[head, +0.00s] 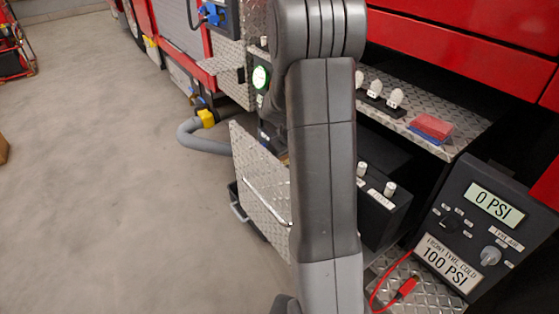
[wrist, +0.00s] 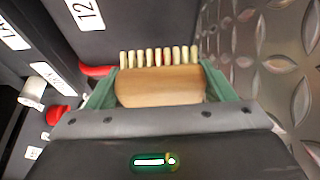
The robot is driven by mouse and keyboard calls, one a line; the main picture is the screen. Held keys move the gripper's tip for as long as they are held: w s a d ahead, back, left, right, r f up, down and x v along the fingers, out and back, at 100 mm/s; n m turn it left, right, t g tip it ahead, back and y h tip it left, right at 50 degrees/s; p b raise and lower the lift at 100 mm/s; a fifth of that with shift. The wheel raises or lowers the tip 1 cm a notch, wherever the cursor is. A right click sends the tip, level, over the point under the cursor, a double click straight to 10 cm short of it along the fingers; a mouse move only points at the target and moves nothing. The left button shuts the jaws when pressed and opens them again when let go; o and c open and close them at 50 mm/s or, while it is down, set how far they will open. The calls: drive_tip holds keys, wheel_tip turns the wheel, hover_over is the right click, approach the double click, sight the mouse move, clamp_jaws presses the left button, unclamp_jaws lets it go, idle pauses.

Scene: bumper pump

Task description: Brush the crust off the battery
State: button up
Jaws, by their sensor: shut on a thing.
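In the wrist view my gripper (wrist: 160,90) is shut on a brush with a wooden back (wrist: 160,87) and a row of pale bristles (wrist: 160,57) pointing away from me. In the head view the gripper and brush are hidden. The black battery (head: 384,215) sits in the open compartment, with two pale posts (head: 389,188) on its top, partly behind my arm. In the wrist view a pale post (wrist: 33,91) stands left of the brush, apart from the bristles. I cannot tell crust from post at this size.
A diamond-plate door (head: 260,175) hangs open at left. A shelf (head: 445,145) above the battery holds a red block (head: 432,127) and several white knobs. A gauge panel (head: 485,230) and red cable (head: 405,288) are at right.

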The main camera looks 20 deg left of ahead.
drive_tip(key=shift+r+p, duration=1.1)
drive_tip(key=shift+r, duration=1.1)
